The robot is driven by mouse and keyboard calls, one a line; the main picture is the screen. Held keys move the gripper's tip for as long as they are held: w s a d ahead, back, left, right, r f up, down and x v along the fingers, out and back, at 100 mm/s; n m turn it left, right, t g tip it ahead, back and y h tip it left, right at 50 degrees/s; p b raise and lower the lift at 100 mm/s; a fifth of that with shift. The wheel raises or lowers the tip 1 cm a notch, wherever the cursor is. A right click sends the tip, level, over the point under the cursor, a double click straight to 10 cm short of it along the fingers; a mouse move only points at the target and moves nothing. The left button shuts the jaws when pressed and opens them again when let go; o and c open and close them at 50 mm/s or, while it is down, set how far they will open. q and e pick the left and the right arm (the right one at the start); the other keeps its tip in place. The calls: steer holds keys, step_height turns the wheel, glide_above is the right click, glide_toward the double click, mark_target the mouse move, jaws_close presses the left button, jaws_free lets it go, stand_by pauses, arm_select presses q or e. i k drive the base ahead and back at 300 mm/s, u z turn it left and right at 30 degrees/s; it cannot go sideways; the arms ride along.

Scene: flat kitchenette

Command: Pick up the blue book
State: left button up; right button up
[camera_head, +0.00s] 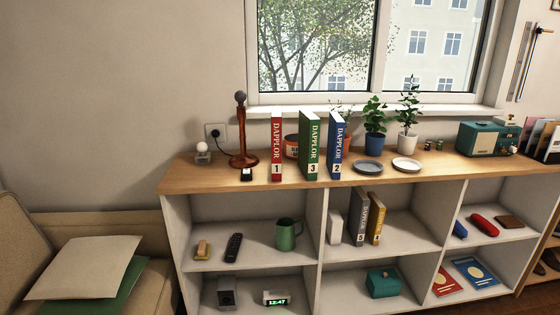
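The blue book (335,145) stands upright on top of the wooden shelf unit, marked "DAPPLOR" and 2. To its left stand a green book (310,145) marked 3 and, further left, a red book (277,145) marked 1. Small gaps separate the three spines. A second blue-covered book or booklet (474,272) lies flat in the lower right compartment. Neither of my grippers shows in the head view.
A grey plate (368,167) and a white plate (406,164) lie right of the blue book. Potted plants (375,140) stand behind them under the window. A brown stand (242,140) is at the left. Bare wooden top (205,180) shows at the left end.

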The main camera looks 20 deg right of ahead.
mark_target(337, 127)
steer(key=u, duration=0.25)
steer(key=i, duration=0.95)
steer(key=z, duration=0.3)
